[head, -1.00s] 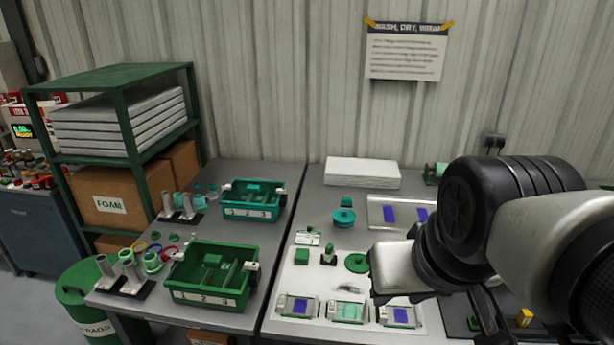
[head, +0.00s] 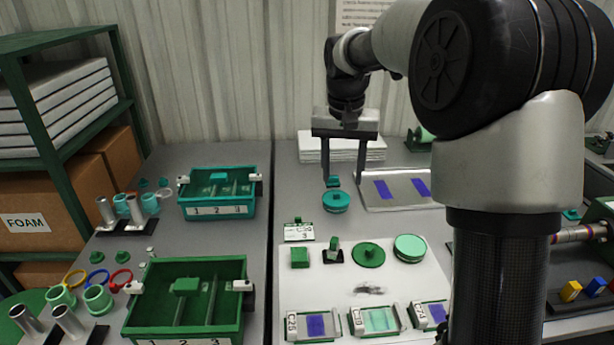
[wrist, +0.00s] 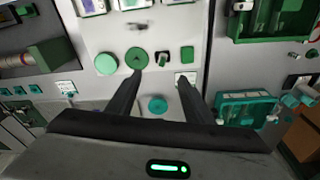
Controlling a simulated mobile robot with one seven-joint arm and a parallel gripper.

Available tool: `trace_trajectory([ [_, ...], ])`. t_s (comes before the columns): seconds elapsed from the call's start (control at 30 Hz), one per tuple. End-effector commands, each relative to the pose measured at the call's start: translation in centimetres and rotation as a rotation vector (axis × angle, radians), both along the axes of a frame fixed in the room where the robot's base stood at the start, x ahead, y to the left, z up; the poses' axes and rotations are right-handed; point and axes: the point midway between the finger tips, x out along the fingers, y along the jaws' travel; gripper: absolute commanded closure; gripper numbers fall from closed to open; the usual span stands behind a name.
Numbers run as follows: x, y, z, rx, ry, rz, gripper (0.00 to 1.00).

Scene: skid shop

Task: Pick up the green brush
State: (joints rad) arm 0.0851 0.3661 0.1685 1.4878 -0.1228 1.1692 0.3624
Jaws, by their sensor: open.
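A small green upright piece on a black base (head: 333,250), which looks like the green brush, stands on the white sheet between a green block (head: 299,257) and a green disc with a knob (head: 368,254). It also shows in the wrist view (wrist: 162,58), beyond and between the fingertips. It is too small to make out bristles. My gripper (head: 344,177) points down, open and empty, above the back of the table near the teal disc (head: 336,200). In the wrist view my gripper's fingers (wrist: 160,76) are spread apart and touch nothing.
A card stand (head: 299,230) and a round green tin (head: 409,248) are close by. Framed C-labelled plates (head: 313,325) line the front. A metal tray (head: 400,188) lies at back right. Green bins (head: 190,298) stand on the left table. Bare table shows around the teal disc.

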Motion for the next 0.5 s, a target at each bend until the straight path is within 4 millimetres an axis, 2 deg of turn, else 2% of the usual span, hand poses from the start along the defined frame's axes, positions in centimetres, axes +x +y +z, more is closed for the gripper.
trace_trajectory([
  [0.03, 2.0, -0.1, -4.0, 0.011, 0.031, -0.024, 0.53],
  [0.1, 4.1, -0.2, -7.2, 0.025, 0.061, -0.058, 0.53],
  [0.2, 6.2, -0.3, -11.0, 0.039, 0.094, -0.097, 0.53],
  [0.3, 7.4, -0.5, -13.3, 0.048, 0.113, -0.124, 0.53],
  [0.5, 8.0, -0.6, -16.3, 0.054, 0.129, -0.142, 0.53],
])
